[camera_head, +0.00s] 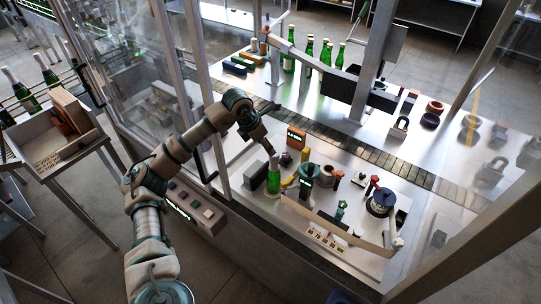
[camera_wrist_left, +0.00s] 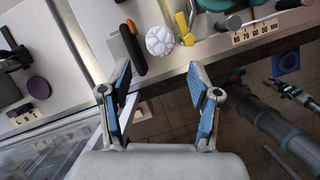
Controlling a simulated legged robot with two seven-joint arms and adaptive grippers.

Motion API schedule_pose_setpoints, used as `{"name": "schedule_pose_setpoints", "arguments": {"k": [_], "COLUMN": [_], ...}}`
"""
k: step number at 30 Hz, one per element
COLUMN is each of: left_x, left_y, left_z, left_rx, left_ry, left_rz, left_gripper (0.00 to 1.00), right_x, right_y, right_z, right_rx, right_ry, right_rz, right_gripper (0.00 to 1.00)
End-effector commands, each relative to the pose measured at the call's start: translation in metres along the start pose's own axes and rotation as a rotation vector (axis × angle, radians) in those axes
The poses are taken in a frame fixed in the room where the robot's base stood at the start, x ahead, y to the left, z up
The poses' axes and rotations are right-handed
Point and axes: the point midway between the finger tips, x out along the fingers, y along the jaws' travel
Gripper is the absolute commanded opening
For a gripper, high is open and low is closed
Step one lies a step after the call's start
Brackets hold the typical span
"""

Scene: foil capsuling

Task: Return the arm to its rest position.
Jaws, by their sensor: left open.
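My left arm (camera_head: 190,140) comes in from the lower left and reaches through the frame opening over the near worktop. Beyond the fingers, a white round piece (camera_wrist_left: 160,41) and an orange-and-black item (camera_wrist_left: 132,47) lie at the worktop edge. My right gripper does not show in the head view.
Metal posts (camera_head: 200,80) and clear panels stand close around the arm. A conveyor (camera_head: 350,145) crosses behind the worktop, with several green bottles (camera_head: 309,50) beyond it. A button panel (camera_head: 190,208) is below the arm.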

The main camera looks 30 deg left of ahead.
Motion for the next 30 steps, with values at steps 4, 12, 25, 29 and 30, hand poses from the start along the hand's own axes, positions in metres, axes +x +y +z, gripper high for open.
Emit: {"name": "schedule_pose_setpoints", "arguments": {"k": [4,12,25,29,30], "left_x": [-0.018,-0.025,-0.02,0.006,0.017], "left_y": [0.0,0.0,-0.006,-0.048,-0.071], "left_z": [0.001,0.0,0.004,0.024,0.033], "left_rx": [0.0,0.0,0.008,0.047,0.058], "left_ry": [-0.002,0.001,-0.013,-0.101,-0.148], "left_rz": [0.001,0.0,-0.019,-0.14,-0.206], "left_gripper": [0.62,0.62,0.62,0.62,0.62], "right_x": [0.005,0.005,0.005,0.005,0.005], "right_y": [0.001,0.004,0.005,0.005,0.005], "right_z": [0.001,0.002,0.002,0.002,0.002], "right_rx": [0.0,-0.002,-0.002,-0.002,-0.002], "right_ry": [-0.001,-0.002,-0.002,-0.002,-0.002], "right_rz": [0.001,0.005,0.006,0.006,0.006], "right_gripper": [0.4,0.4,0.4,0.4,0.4]}}
